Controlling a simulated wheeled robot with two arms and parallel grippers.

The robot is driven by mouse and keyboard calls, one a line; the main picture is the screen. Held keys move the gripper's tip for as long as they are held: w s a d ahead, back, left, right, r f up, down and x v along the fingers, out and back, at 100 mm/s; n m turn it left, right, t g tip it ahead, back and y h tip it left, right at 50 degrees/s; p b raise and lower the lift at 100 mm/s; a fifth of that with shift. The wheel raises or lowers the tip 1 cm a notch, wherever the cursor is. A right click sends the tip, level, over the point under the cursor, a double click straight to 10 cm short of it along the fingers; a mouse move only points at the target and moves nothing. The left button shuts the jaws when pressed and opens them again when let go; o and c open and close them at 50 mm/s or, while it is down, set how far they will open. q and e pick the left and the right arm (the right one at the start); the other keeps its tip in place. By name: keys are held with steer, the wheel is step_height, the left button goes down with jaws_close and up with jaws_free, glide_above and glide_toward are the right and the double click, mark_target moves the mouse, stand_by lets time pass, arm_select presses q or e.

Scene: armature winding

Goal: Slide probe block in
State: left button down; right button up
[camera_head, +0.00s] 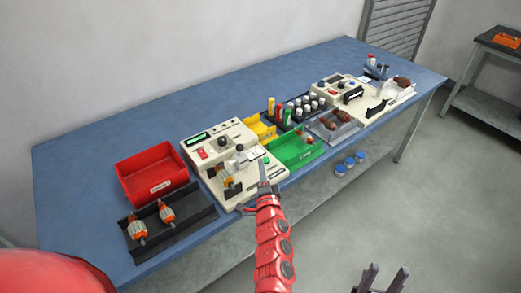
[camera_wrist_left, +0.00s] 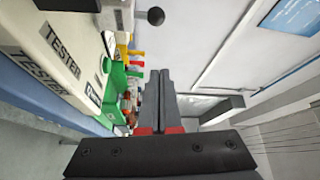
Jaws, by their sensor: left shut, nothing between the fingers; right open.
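The cream tester (camera_head: 215,143) stands on the blue table, with a lit display and a red button on its back panel. An orange-and-metal armature (camera_head: 231,187) sits on its front part. A small block-like fixture with a knob (camera_head: 241,160) stands behind it; I cannot tell for sure whether this is the probe block. In the left wrist view, the tester's side (camera_wrist_left: 62,50) and a black ball knob (camera_wrist_left: 156,16) show. My left gripper (camera_head: 263,172) is shut and empty at the tester's right front; its fingers (camera_wrist_left: 158,78) are together. My right gripper (camera_head: 388,275) is open, low and away from the table.
A red bin (camera_head: 152,176) and a black tray (camera_head: 187,231) with two armatures are left of the tester. A green bin (camera_head: 297,148), a yellow bin (camera_head: 260,127) and a bottle rack are right of it. A second machine (camera_head: 345,92) stands farther right.

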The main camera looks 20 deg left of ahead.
mark_target(240, 155)
arm_select(q)
steer(key=shift+w+d, duration=0.1)
steer(key=shift+d, duration=0.05)
steer(key=shift+w+a+p, duration=1.2)
steer(key=shift+w+a, duration=2.1)
steer(key=shift+a, duration=0.1)
